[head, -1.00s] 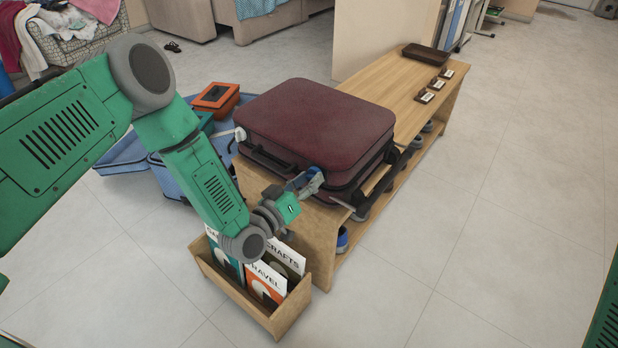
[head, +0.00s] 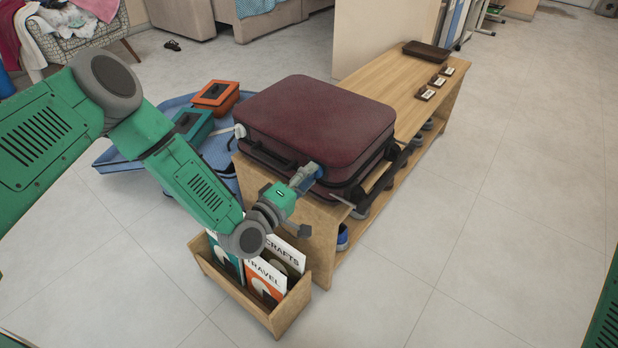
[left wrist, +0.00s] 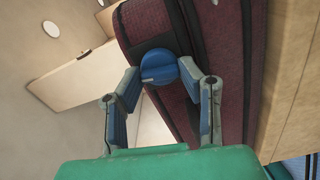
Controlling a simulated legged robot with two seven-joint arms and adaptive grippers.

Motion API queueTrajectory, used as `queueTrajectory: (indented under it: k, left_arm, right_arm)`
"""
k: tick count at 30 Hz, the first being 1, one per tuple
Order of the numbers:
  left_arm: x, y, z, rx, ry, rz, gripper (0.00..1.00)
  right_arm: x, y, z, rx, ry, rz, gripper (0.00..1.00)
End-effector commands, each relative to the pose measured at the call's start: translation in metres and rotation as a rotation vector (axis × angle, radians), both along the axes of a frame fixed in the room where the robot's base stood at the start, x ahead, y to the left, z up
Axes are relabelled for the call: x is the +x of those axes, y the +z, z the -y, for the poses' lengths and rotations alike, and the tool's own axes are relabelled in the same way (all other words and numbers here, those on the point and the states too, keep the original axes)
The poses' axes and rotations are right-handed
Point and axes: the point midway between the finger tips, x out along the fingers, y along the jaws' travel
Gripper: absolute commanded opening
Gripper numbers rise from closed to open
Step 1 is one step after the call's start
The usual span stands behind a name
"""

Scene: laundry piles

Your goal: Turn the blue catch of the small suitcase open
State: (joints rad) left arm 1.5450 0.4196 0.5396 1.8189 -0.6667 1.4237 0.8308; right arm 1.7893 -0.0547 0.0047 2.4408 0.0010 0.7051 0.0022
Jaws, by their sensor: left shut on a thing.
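The small suitcase (head: 318,117) is dark red and lies flat, closed, on the near end of a wooden bench. Its blue catch (left wrist: 158,66) is a round knob with a pale mark on the suitcase's side, plain in the left wrist view. My left gripper (head: 314,172) is at the suitcase's near front corner. In the left wrist view its two fingers (left wrist: 159,76) sit on either side of the knob, shut on it. In the head view the fingers mostly hide the catch. A white catch (head: 240,131) shows at the suitcase's left corner. My right gripper is out of view.
A wooden rack (head: 222,281) of magazines stands on the floor below my left wrist. The bench (head: 385,82) carries a brown tray (head: 426,52) and small labelled blocks. An open blue suitcase (head: 125,155) lies behind my arm. The floor right of the bench is clear.

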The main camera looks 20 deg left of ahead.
Motion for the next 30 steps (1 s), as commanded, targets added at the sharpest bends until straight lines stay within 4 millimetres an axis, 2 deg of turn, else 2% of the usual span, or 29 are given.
queueTrajectory:
  k: [11, 27, 28, 29, 30]
  left_arm:
    - [0.0004, -0.0038, -0.0042, -0.146, 0.009, -0.059, 0.04]
    - [0.0003, -0.0045, -0.0046, -0.168, 0.01, -0.07, 0.04]
    - [0.0003, -0.0045, -0.0046, -0.168, 0.01, -0.07, 0.37]
    - [0.0002, -0.0046, -0.0046, -0.168, 0.01, -0.07, 0.47]
    - [0.0002, -0.0045, -0.0044, -0.168, 0.009, -0.07, 0.53]
  right_arm:
    - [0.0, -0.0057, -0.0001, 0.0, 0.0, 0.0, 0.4]
    - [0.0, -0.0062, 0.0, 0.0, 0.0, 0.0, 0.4]
    - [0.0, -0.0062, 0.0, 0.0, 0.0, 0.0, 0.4]
    - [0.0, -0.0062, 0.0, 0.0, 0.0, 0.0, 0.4]
    - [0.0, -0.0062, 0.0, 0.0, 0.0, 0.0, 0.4]
